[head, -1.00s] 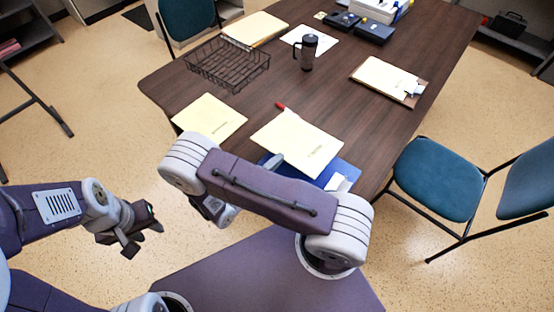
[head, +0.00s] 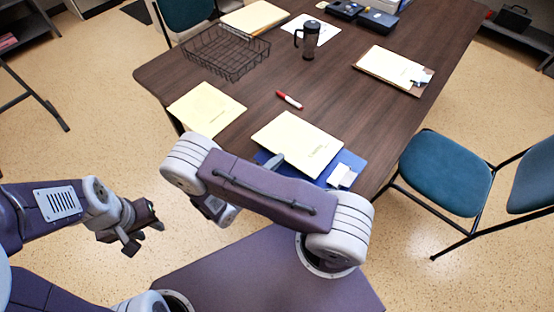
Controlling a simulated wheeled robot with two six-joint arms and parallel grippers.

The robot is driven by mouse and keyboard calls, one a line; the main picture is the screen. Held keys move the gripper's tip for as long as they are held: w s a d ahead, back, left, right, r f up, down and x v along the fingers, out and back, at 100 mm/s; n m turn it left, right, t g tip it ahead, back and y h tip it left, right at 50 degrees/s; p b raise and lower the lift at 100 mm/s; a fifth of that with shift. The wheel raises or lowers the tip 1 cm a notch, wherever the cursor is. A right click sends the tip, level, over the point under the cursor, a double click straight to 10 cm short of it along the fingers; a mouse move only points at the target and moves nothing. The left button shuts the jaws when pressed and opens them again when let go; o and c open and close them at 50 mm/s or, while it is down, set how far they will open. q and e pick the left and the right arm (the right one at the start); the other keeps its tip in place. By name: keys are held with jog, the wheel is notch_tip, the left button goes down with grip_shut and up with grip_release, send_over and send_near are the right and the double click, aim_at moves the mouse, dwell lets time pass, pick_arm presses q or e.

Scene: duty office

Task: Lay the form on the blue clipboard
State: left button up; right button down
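The form, a cream sheet (head: 298,142), lies over the blue clipboard (head: 351,164) near the table's front edge. Blue shows at the form's right and lower left. The clipboard's pale clip (head: 342,175) shows at the lower right. My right gripper (head: 276,161) is at the form's near edge. One grey fingertip shows there and the rest is hidden behind my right arm; the form keeps its place against it, so it appears shut on the form. I cannot tell whether the form touches the board. My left gripper (head: 144,235) is open and empty, left of the table.
A red and white marker (head: 289,99) lies behind the form. A brown clipboard (head: 394,70) lies at right. A teal chair (head: 446,172) stands right of the table.

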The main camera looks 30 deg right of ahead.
jog(key=c, duration=1.5)
grip_release()
jog(key=shift+c, duration=0.2)
jog(key=shift+a, duration=0.1)
jog(key=v, duration=0.3)
jog(key=f+v, duration=0.1)
jog(key=v, duration=0.1)
jog(key=shift+s+a, duration=0.35)
jog(key=shift+r, duration=0.1)
